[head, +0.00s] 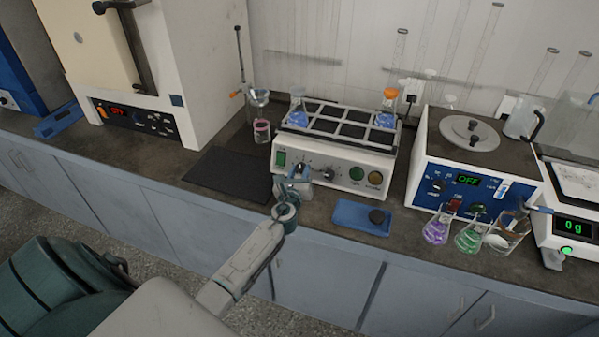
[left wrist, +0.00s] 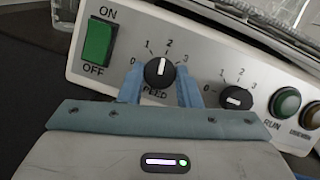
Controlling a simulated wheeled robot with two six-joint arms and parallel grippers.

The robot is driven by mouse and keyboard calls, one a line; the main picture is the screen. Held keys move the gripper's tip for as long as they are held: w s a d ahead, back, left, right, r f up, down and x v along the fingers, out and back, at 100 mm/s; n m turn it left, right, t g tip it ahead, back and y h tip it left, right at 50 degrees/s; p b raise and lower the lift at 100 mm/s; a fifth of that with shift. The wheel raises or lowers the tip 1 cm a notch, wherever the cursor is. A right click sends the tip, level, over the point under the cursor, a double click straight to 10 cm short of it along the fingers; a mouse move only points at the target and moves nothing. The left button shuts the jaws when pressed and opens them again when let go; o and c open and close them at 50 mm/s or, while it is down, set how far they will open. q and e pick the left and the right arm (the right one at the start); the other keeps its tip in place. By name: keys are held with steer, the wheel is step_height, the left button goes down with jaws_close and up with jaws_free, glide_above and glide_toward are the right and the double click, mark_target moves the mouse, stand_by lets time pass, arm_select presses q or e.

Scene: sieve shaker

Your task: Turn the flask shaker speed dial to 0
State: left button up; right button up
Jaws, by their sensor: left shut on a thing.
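The flask shaker (head: 335,172) stands at the back middle of the bench, with its control panel facing me. In the left wrist view its black speed dial (left wrist: 159,73) has a white pointer line aimed up, close to the 2 mark. My left gripper (head: 297,172) is at the left part of this panel. In the left wrist view its blue fingers (left wrist: 159,90) stand on either side of the speed dial, shut on it. The lower part of the "SPEED" label is partly hidden by a finger. My right gripper is not in view.
Right of the speed dial is a second black dial (left wrist: 236,98). A green ON/OFF switch (left wrist: 98,42) is at the left. Flasks with blue liquid stand on the shaker. A blue tray (head: 350,214) lies in front, and a dark mat (head: 228,175) lies left.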

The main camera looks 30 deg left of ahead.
arm_select(q)
steer(key=n+g+y, duration=0.1)
steer(key=n, duration=0.4)
steer(key=shift+d+r+p, duration=0.1)
steer(key=shift+d+p, duration=0.05)
steer(key=shift+p, duration=0.15)
steer(key=n+g, duration=0.1)
steer(key=n, duration=0.1)
steer(key=n+g+y+p, duration=0.1)
steer(key=n, duration=0.2)
steer(key=shift+w+r, duration=0.1)
steer(key=shift+r, duration=0.05)
steer(key=n+g+p, duration=0.1)
steer(key=n, duration=0.4)
steer(key=shift+d+r+g+p, duration=0.1)
steer(key=shift+g+p, duration=0.25)
steer(key=shift+g, duration=0.05)
steer(key=shift+n+g+h+p, duration=0.3)
steer(key=shift+n+g+p, duration=0.35)
steer(key=shift+n, duration=0.95)
steer(key=o, duration=1)
steer(key=shift+w, duration=0.1)
steer(key=shift+c, duration=0.2)
steer(key=b+v, duration=0.1)
steer(key=v, duration=1)
steer(key=shift+b, duration=0.4)
